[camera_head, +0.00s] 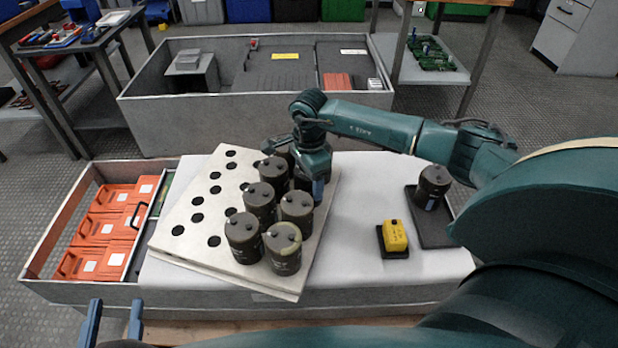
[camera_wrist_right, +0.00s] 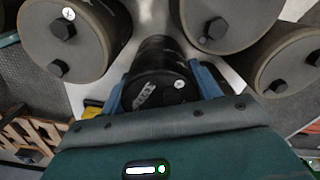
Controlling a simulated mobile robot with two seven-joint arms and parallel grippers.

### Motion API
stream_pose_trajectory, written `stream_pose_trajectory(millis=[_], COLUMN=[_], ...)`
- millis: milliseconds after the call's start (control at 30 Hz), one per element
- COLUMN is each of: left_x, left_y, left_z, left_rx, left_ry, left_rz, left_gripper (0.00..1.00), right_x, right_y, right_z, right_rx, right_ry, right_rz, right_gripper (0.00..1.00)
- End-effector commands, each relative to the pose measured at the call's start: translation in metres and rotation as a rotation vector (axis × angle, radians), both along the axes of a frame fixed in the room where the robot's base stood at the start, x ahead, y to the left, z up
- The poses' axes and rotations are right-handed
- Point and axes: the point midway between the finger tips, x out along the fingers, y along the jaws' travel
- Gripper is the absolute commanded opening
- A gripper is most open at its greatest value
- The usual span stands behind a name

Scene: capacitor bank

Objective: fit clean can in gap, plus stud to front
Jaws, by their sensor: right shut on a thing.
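My right gripper (camera_wrist_right: 166,92) is shut on a dark can (camera_wrist_right: 150,72), between its two blue fingers. A stud with a plus mark shows on the held can's top, toward the right in the wrist view. In the head view the right gripper (camera_head: 312,188) is at the right side of the group of cans on the pale holed plate (camera_head: 215,178); it hides most of the held can, and I cannot tell whether that can is seated. My left gripper (camera_head: 113,322) is open and empty at lower left.
Neighbouring cans (camera_wrist_right: 65,40) stand close around the held one. Another dark can (camera_head: 433,185) stands on a black tray (camera_head: 432,225) at the right. A yellow device (camera_head: 395,235) sits on a black pad. Orange boxes (camera_head: 105,228) fill the left bin. White cloth (camera_head: 350,200) is bare mid-right.

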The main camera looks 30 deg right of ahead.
Motion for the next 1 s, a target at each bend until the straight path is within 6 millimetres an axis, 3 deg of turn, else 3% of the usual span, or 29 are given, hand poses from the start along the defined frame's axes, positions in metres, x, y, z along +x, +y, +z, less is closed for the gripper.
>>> stream_pose_trajectory(millis=[1000], left_x=[0.000], left_y=[0.000], left_z=[-0.009], left_rx=[0.000], left_ry=[-0.001], left_rz=[0.000], left_gripper=[0.36], right_x=[0.001], right_y=[0.000], right_z=[-0.011], right_rx=[0.000], right_ry=[-0.003], right_rz=[-0.001], right_gripper=[0.22])
